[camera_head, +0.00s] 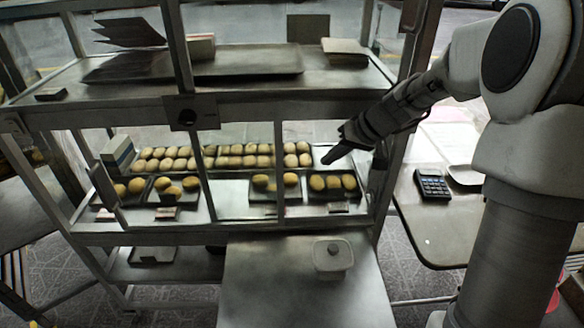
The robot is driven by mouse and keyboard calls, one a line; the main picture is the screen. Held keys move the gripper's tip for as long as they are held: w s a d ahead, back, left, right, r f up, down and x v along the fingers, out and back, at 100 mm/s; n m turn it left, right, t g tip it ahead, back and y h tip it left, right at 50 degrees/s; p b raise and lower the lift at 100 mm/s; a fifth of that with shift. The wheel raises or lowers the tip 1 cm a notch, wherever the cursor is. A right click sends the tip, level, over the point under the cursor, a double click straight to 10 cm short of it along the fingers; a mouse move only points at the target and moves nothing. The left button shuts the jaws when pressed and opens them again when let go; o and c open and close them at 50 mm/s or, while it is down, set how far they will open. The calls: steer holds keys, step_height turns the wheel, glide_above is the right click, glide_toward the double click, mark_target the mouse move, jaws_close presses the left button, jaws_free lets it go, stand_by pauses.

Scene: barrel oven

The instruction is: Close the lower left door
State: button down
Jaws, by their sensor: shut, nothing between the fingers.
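The display case has a lower glazed level with metal frame posts (204,178). At its left, a short slanted grey bar (104,186) stands out in front of the trays; it may be the edge or handle of the lower left door, but I cannot tell how far open that door is. The glass itself hardly shows. My gripper (330,158) is shut and empty.
Rows of buns (165,160) and small trays of pastries (333,184) fill the lower level. A metal counter (300,300) with a lidded container (332,256) stands in front. A side table (440,240) with a card terminal (432,184) is at right.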

mark_target(215, 181)
steer(key=w+a+f+b, duration=0.2)
steer(key=w+a+f, duration=0.2)
steer(key=a+f, duration=0.4)
steer(key=shift+a+f, duration=0.15)
steer(key=shift+a, duration=0.15)
steer(key=shift+a, duration=0.1)
steer(key=a+p, duration=0.2)
steer(key=a, duration=1.7)
steer(key=shift+p, duration=0.35)
steer(key=shift+a, duration=0.2)
